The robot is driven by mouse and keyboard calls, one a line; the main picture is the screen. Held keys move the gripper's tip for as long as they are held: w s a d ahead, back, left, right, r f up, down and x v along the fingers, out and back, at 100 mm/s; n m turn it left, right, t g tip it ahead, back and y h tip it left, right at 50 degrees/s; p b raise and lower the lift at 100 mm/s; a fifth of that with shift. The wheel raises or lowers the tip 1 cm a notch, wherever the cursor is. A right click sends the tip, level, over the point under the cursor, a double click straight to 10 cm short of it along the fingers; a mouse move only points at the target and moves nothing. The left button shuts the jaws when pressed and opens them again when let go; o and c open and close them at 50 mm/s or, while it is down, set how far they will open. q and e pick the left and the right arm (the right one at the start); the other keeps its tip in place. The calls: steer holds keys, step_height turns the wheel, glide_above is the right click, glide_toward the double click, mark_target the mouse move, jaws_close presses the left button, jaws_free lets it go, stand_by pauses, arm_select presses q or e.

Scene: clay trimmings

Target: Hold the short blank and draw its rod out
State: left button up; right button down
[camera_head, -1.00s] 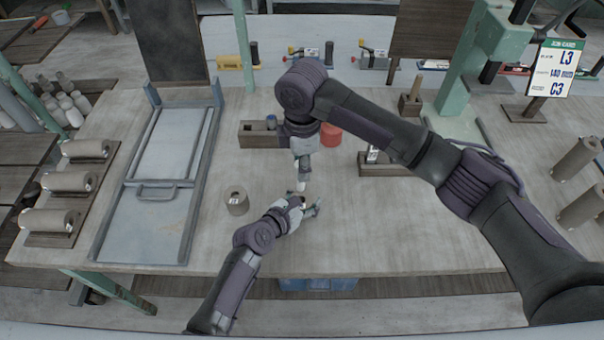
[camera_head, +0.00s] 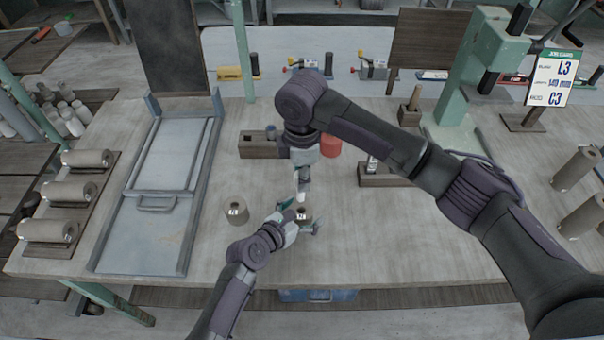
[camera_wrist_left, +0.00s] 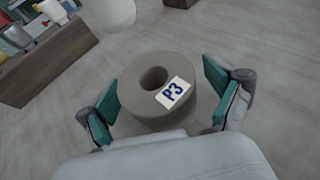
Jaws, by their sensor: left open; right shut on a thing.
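The short blank (camera_head: 304,214), a grey-brown clay ring, stands upright on the table. In the left wrist view it (camera_wrist_left: 145,100) has a P3 label, and its hole looks dark and empty. My left gripper (camera_head: 301,217) is open, one finger either side of the blank; in the wrist view small gaps show beside it. My right gripper (camera_head: 302,178) points down above the blank, shut on a white rod (camera_head: 302,197). A white rounded end (camera_wrist_left: 110,10), probably the rod's, shows beyond the blank in the wrist view, apart from it.
Another short blank (camera_head: 236,211) stands to the left. A wooden block (camera_head: 262,148), a red jar (camera_head: 330,147) and a small wooden rack (camera_head: 385,178) stand behind. A blue-grey tray (camera_head: 125,235) lies farther left.

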arm_select(q)
steer(key=v, duration=1)
steer(key=shift+s+a+r, duration=0.1)
steer(key=shift+s+r, duration=0.05)
steer(key=shift+s, duration=0.05)
